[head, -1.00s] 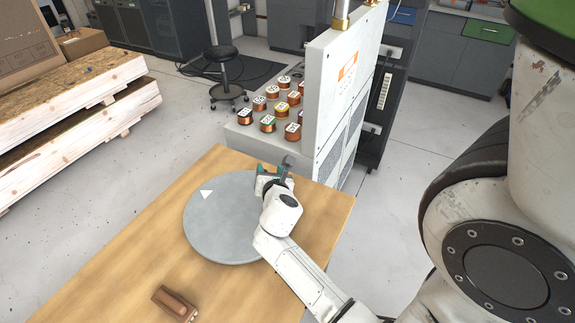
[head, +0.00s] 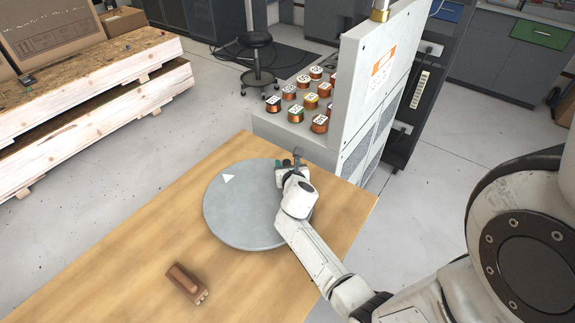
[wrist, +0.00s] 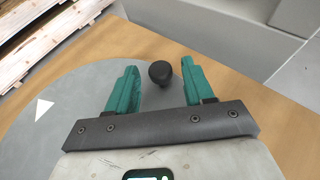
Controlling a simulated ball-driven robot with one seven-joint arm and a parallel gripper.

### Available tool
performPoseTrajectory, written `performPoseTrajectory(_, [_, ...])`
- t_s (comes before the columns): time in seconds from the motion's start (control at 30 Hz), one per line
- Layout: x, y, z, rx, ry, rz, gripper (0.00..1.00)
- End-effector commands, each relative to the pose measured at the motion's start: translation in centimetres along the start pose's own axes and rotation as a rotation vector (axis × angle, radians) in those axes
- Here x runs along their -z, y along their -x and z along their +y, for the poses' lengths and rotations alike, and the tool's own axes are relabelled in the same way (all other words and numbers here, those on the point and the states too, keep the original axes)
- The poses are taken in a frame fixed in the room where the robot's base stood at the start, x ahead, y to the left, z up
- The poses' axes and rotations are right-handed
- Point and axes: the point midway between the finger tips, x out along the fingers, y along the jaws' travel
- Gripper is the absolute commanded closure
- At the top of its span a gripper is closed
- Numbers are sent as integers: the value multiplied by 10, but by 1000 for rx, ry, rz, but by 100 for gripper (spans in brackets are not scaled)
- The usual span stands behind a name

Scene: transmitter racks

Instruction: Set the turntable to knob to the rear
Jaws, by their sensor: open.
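The turntable (head: 240,215) is a round grey disc on the wooden table. A white triangle (head: 228,178) marks its rear left part; it also shows at the left in the wrist view (wrist: 43,109). My gripper (head: 290,166) is over the disc's rear right part in the head view. In the wrist view my gripper (wrist: 160,80) is open, with its two green fingers apart. A round black knob (wrist: 159,72) stands between the fingers near their tips, with gaps on both sides.
A brown wooden block (head: 187,283) lies at the table's front left. Behind the table stand a grey cabinet with an upright panel (head: 372,90) and several copper coils (head: 296,113). Wooden pallets (head: 100,95) are at the left. The table (head: 130,235) is clear left of the disc.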

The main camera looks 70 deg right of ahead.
Motion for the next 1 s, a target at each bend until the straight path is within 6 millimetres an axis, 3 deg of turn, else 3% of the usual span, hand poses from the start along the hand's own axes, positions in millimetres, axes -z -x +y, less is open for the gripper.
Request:
performPoseTrajectory(0.4, [0,-9,0,-1,0,-1,48])
performPoseTrajectory(0.93, [0,-9,0,-1,0,0,98])
performPoseTrajectory(1.0, [0,-9,0,-1,0,-1,100])
